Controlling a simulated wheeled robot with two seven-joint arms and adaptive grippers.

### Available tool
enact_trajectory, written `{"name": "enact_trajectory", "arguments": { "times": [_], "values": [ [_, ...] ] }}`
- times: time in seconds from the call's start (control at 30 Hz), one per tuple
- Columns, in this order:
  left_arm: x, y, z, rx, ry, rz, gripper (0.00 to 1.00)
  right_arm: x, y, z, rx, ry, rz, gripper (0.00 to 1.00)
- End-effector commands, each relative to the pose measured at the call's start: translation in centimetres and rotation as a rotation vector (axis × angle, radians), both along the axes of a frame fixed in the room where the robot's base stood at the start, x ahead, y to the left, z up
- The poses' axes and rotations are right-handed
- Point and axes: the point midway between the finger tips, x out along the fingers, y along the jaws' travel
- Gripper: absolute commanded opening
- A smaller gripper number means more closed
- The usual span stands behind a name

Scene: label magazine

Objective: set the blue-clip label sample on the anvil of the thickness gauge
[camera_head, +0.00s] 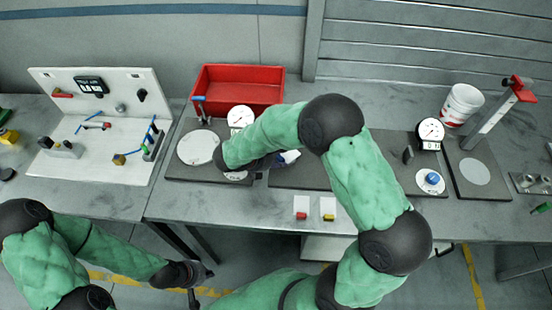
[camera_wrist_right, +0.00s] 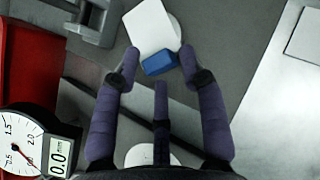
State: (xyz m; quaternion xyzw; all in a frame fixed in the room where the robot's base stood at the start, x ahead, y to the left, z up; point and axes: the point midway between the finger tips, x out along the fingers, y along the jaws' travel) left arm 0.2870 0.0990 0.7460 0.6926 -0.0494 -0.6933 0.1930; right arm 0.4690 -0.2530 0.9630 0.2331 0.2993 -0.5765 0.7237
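The blue-clip label sample (camera_head: 289,157) is a white label with a blue clip, partly hidden by my right arm. In the right wrist view its blue clip (camera_wrist_right: 160,63) sits between my right fingertips (camera_wrist_right: 159,60), and the white label (camera_wrist_right: 150,25) points away from the hand. The gauge (camera_head: 240,116) by the red bin has a round dial; in the wrist view the dial (camera_wrist_right: 25,145) has a 0.0 display. A pale disc (camera_head: 237,175) below it is mostly covered by my arm. My left gripper (camera_head: 200,286) is open and empty before the bench.
The red bin (camera_head: 238,91) stands behind. Red-clip (camera_head: 301,207) and yellow-clip (camera_head: 328,208) samples lie at the front edge. A second dial gauge (camera_head: 430,133) with a blue-topped disc (camera_head: 432,180) stands right. A white test board (camera_head: 95,125) stands left.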

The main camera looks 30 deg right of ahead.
Motion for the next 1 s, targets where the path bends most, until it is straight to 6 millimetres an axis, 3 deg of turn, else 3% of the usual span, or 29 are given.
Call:
{"name": "enact_trajectory", "arguments": {
  "times": [0.27,0.7,1.0],
  "values": [
    [0.0,0.0,0.4,0.0,0.0,0.0,0.0,-0.1,0.9,1.1,0.001,-0.003,0.001,0.42],
    [0.0,0.0,2.0,0.0,0.0,0.0,0.0,-1.4,6.6,6.8,0.001,-0.002,0.004,0.42],
    [0.0,0.0,2.3,0.0,0.0,0.0,0.0,-1.9,8.3,8.4,0.0,0.0,0.0,0.42]
  ]
}}
